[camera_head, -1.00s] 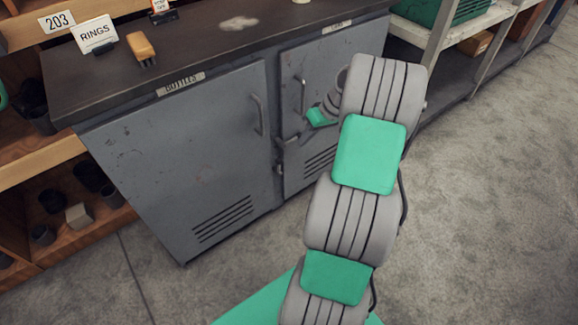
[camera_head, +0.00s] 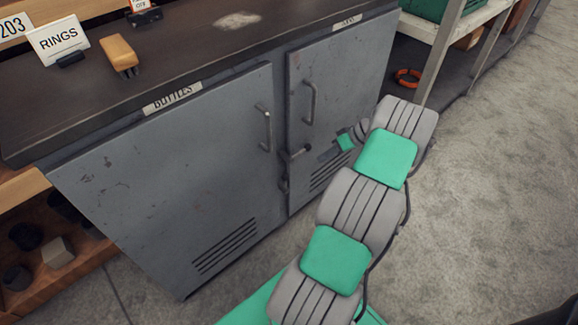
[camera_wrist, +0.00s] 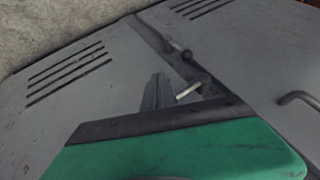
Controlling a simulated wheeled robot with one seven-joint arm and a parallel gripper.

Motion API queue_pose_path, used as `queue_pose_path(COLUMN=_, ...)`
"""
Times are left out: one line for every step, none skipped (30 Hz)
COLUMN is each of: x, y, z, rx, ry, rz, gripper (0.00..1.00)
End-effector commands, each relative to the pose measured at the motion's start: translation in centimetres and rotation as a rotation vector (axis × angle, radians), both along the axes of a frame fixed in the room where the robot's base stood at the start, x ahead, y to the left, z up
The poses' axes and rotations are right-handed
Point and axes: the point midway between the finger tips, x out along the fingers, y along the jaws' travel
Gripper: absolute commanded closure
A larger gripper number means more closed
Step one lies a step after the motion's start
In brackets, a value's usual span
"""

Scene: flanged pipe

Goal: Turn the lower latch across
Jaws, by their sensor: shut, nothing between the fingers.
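Two small metal latches sit on the seam between the cabinet doors. The upper latch (camera_head: 297,154) has its bar sticking out across the seam toward the right door; it also shows in the wrist view (camera_wrist: 188,91). The lower latch (camera_head: 284,185) is below it, small and dark, and seems to lie along the seam; the wrist view shows it farther off with a round end (camera_wrist: 180,49). My gripper (camera_head: 321,157) is shut and empty in front of the right door, just right of the upper latch. In the wrist view its fingers (camera_wrist: 157,82) point toward the seam; contact cannot be told.
The left door (camera_head: 180,180), labelled BOTTLES, and the right door (camera_head: 345,85) each have a bar handle (camera_head: 311,102) and vent slots. The worktop (camera_head: 190,45) overhangs above. A shelf post (camera_head: 440,55) stands at right. The floor (camera_head: 480,200) is clear.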

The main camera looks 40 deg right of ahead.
Motion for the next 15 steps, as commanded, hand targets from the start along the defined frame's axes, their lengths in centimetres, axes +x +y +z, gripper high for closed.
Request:
queue_pose_path(x=0.0, y=0.0, z=0.0, rx=0.0, ry=0.0, rz=0.0, gripper=1.0)
queue_pose_path(x=0.0, y=0.0, z=0.0, rx=0.0, ry=0.0, rz=-0.001, gripper=1.0)
queue_pose_path(x=-0.1, y=-0.1, z=0.0, rx=0.0, ry=0.0, rz=-0.002, gripper=1.0)
queue_pose_path(x=-0.1, y=-0.1, z=0.0, rx=0.0, ry=0.0, rz=-0.002, gripper=1.0)
queue_pose_path(x=-0.1, y=-0.1, z=0.0, rx=0.0, ry=0.0, rz=-0.002, gripper=1.0)
queue_pose_path(x=-0.1, y=-0.1, z=0.0, rx=0.0, ry=0.0, rz=-0.002, gripper=1.0)
queue_pose_path(x=-0.1, y=-0.1, z=0.0, rx=0.0, ry=0.0, rz=-0.002, gripper=1.0)
queue_pose_path(x=0.0, y=0.0, z=-0.1, rx=0.0, ry=0.0, rz=-0.002, gripper=1.0)
queue_pose_path(x=0.0, y=0.0, z=-0.2, rx=0.001, ry=0.001, rz=-0.002, gripper=1.0)
queue_pose_path(x=0.1, y=0.1, z=-0.4, rx=0.001, ry=0.001, rz=-0.002, gripper=1.0)
queue_pose_path(x=0.3, y=0.3, z=-0.6, rx=0.002, ry=0.001, rz=-0.001, gripper=1.0)
queue_pose_path(x=0.5, y=0.5, z=-1.1, rx=0.002, ry=0.0, rz=0.0, gripper=1.0)
queue_pose_path(x=0.7, y=0.7, z=-1.5, rx=0.002, ry=0.0, rz=0.0, gripper=1.0)
queue_pose_path(x=1.0, y=1.0, z=-1.9, rx=0.002, ry=0.001, rz=0.001, gripper=1.0)
queue_pose_path(x=1.4, y=1.4, z=-2.6, rx=0.002, ry=0.001, rz=0.002, gripper=1.0)
